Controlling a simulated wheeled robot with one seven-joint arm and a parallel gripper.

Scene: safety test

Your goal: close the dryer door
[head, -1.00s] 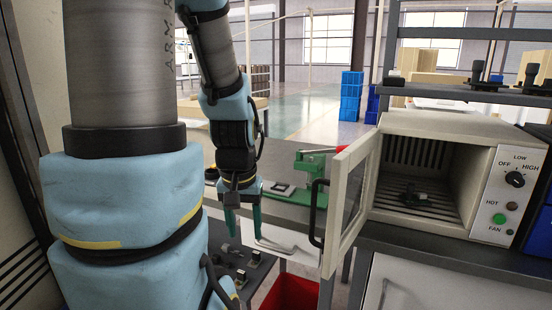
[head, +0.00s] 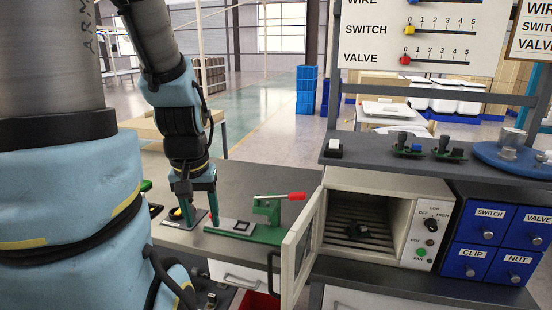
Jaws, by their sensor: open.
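The dark door handle (head: 271,272) shows on the door's left side. My gripper (head: 196,220) hangs fingers down to the left of the door, apart from it. The two green fingers are spread with nothing seen between them.
A green press (head: 266,218) with a red-tipped lever stands on the grey bench between my gripper and the door. Blue labelled drawers (head: 500,240) stand right of the dryer. Small parts (head: 410,143) lie on the shelf above. A red bin (head: 258,302) is below.

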